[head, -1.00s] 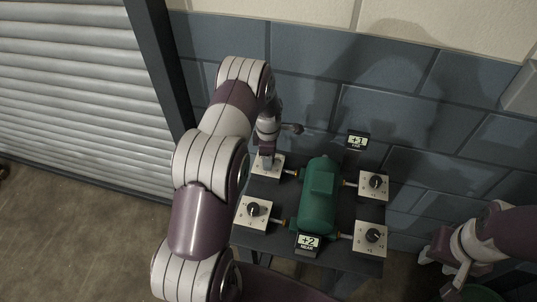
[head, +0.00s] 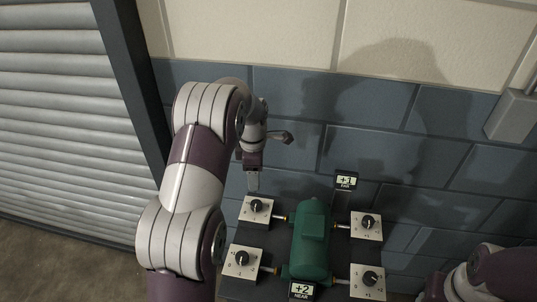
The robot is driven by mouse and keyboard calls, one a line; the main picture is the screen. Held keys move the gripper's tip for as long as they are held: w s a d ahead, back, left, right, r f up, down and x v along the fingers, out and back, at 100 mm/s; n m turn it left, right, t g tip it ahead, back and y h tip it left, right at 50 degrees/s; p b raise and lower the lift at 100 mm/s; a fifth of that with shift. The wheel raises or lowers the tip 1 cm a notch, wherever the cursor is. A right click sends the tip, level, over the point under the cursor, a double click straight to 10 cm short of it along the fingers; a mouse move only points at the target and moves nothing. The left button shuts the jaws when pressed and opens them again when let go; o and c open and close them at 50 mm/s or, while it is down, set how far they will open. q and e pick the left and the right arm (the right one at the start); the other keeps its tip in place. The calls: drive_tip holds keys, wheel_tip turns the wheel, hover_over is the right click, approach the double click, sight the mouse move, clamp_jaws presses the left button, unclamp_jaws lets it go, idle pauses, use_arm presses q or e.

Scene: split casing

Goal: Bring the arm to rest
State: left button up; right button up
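My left arm reaches up from the lower left in the head view, and its gripper (head: 252,181) points down above the far left dial plate (head: 256,209), apart from it. The gripper is seen edge-on, so its opening cannot be told. My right arm shows at the lower right corner; its gripper lies at or beyond the frame edge and is not visible. The green casing (head: 311,243) sits in the middle of the dark stand, with rods running to the dial plates at its sides.
Other dial plates are near left (head: 242,262), far right (head: 366,225) and near right (head: 368,281). A "+1 FAR" sign (head: 346,181) stands behind the casing and a "+2 NEAR" sign (head: 301,290) in front. A block wall is close behind; a shutter (head: 60,130) is left.

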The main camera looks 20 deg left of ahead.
use_arm(q)
drive_tip(key=s+d+r+m, duration=0.1)
drive_tip(key=s+d+m, duration=0.2)
drive_tip(key=s+m, duration=0.4)
drive_tip(key=s+d+r+m+t, duration=0.1)
drive_tip(key=s+d+m, duration=0.3)
drive_tip(key=s+m, duration=0.3)
drive_tip(key=s+d+r+m, duration=0.2)
drive_tip(key=s+d+m, duration=0.2)
drive_tip(key=s+m, duration=0.2)
drive_tip(key=m, duration=0.2)
drive_tip(key=shift+s+d+m, duration=0.2)
drive_tip(key=shift+s+m, duration=0.1)
drive_tip(key=shift+s, duration=0.1)
drive_tip(key=shift+r, duration=0.1)
